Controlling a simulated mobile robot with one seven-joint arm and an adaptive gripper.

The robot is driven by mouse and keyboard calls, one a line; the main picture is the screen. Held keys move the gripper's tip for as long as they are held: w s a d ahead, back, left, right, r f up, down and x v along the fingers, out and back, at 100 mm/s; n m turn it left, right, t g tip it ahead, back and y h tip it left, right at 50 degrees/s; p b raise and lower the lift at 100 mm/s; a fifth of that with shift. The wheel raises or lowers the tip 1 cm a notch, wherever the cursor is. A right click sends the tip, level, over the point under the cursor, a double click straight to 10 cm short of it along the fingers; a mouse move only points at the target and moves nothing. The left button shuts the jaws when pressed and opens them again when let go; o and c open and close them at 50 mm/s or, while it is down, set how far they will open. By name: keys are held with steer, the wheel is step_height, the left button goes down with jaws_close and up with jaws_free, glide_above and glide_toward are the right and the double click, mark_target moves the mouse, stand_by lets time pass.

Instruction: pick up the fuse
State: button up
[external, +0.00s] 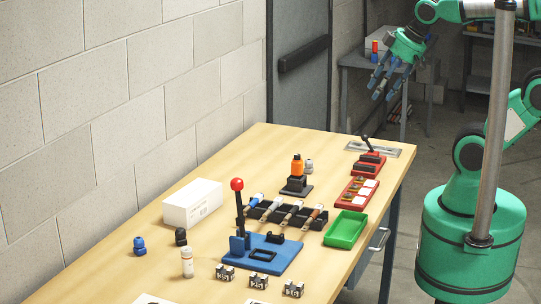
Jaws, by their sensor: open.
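I cannot tell for certain which thing is the fuse. A small white cylinder (187,263) stands upright near the front left of the wooden table (140,235). An orange piece (297,165) sits upright in a black stand (296,187) at the back middle. A red holder (358,192) with several pale and dark blocks lies at the right, and a red and black unit (369,164) is behind it. My gripper (382,85) is high beyond the table's back right corner. Its grey-blue fingers point down, apart and empty, far from all these pieces.
A blue press (265,255) with a tall red-knobbed lever (237,184) stands mid-table. Near it are a white box (193,203), a rack of tools (285,212), a green tray (346,230) and several small metal blocks (257,280). A wall borders the left side.

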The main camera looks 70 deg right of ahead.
steer(key=w+a+r+g+y+p, duration=0.1)
steer(key=w+a+r+p, duration=0.2)
steer(key=w+a, duration=0.6)
steer(key=w+a+r+g+p, duration=0.1)
steer(key=w+a+r+p, duration=0.15)
steer(key=w+a, duration=0.75)
steer(key=m+g+h+p, duration=0.1)
steer(key=g+p, duration=0.3)
steer(key=p, duration=0.6)
glide_above(186, 249)
step_height(186, 249, down, 28)
steer(key=shift+r, duration=0.1)
steer(key=shift+d, duration=0.1)
steer(key=shift+f, duration=4.25)
